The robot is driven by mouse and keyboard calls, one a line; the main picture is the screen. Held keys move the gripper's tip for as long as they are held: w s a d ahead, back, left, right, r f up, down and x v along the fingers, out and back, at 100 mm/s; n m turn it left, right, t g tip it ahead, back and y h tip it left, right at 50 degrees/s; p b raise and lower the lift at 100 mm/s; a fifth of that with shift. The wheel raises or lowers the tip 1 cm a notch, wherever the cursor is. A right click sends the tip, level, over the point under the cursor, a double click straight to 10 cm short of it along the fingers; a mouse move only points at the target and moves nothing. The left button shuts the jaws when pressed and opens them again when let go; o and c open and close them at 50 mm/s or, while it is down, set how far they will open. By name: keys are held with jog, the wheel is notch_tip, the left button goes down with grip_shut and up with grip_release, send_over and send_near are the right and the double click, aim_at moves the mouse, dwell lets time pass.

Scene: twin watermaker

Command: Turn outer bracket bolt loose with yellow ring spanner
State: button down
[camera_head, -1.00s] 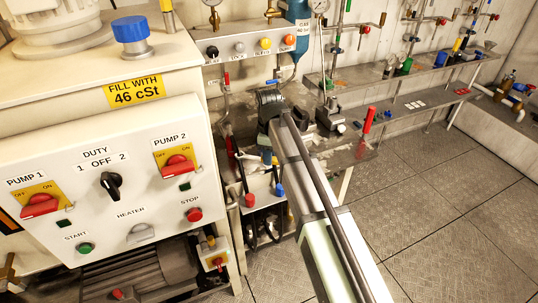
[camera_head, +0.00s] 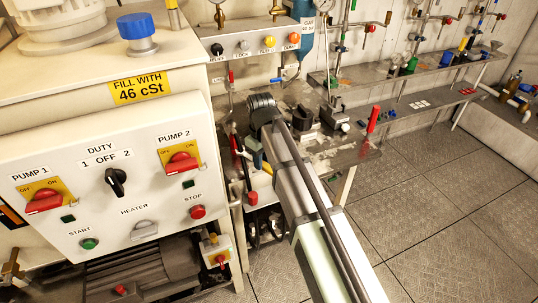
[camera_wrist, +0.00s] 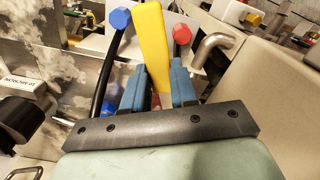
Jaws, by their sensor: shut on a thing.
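In the wrist view, the yellow ring spanner (camera_wrist: 152,45) stands between the blue fingers of my gripper (camera_wrist: 158,88). The gripper is shut on it, and the spanner's flat yellow shank points away from the palm. Its far end runs to the top edge of the picture, so I cannot see the ring. In the head view, my arm covers most of the gripper. A bit of yellow (camera_head: 267,168), likely the spanner, shows beside it. I cannot make out the outer bracket bolt in either view.
A blue cap (camera_wrist: 120,18) on a black hose and a red cap (camera_wrist: 182,34) flank the spanner. A bent metal pipe (camera_wrist: 212,46) and a pale housing (camera_wrist: 275,85) lie at right. The white control cabinet (camera_head: 110,190) fills the left, beside a cluttered metal bench (camera_head: 345,155).

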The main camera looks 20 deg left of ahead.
jog(key=s+a+f+m, duration=0.2)
jog(key=s+f+m, duration=0.2)
jog(key=s+m, duration=0.1)
jog(key=shift+m, duration=0.8)
dwell(0.4)
jog(key=shift+s+f, duration=0.1)
jog(key=shift+f, duration=1.05)
dwell(0.8)
jog(key=w+d+n, duration=0.3)
jog(key=w+n, duration=0.9)
jog(key=n, duration=0.2)
jog(key=shift+n, duration=0.4)
dwell(0.8)
jog(key=shift+s+d, duration=0.1)
jog(key=shift+d, duration=0.05)
jog(key=shift+s+d+m, duration=0.2)
jog(key=shift+s+m, duration=0.55)
jog(key=shift+m, duration=0.05)
